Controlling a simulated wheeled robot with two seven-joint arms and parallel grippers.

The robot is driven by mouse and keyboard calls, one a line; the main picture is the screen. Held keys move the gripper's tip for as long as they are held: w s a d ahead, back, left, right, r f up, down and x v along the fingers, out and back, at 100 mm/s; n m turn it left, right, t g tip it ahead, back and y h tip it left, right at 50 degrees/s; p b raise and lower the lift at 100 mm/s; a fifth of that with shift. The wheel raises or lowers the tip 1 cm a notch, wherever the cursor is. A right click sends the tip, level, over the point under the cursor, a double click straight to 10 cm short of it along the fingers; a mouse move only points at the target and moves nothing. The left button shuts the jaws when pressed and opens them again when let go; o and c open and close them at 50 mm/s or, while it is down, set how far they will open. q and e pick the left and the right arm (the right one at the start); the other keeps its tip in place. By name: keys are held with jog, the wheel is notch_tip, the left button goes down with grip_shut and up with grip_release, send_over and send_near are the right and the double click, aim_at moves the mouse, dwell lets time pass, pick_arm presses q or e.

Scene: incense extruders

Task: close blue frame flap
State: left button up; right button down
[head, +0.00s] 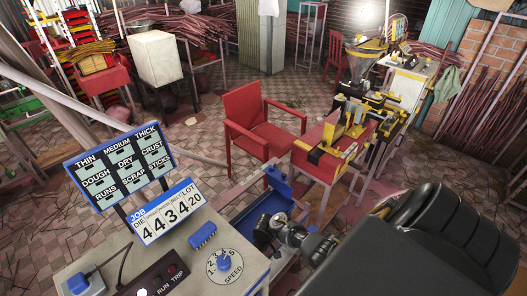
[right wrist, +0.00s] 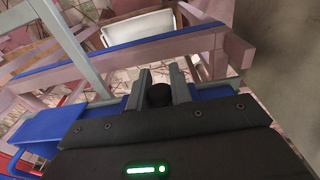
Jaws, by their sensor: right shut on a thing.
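A blue panel (head: 279,184), apparently the frame flap, stands tilted above a blue trough-like frame (head: 256,212) at the lower middle of the head view. In the right wrist view, blue parts of it show as a panel at the left (right wrist: 40,128) and a long blue strip (right wrist: 125,55) across the middle. My right gripper (head: 268,230) is at the near side of the blue frame. In the wrist view its two grey fingers (right wrist: 160,88) are closed around a small black knob (right wrist: 158,96). What the knob is fixed to is hidden. My left gripper is out of view.
A console (head: 190,258) with a blue-framed sign board (head: 120,166) and a number plate stands at the left front. A red chair (head: 258,124) and a red bench (head: 328,160) with yellow machinery stand behind. Tiled floor between the console and chair is open.

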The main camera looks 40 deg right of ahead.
jog(key=shift+w+r+g, duration=0.1)
jog(key=shift+g, duration=0.5)
jog(key=c, duration=1.3)
grip_release()
jog(key=shift+r, duration=0.15)
jog(key=r, duration=1)
jog(key=shift+w+r, duration=0.25)
jog(key=shift+w, duration=0.1)
jog(key=shift+s+f, duration=0.1)
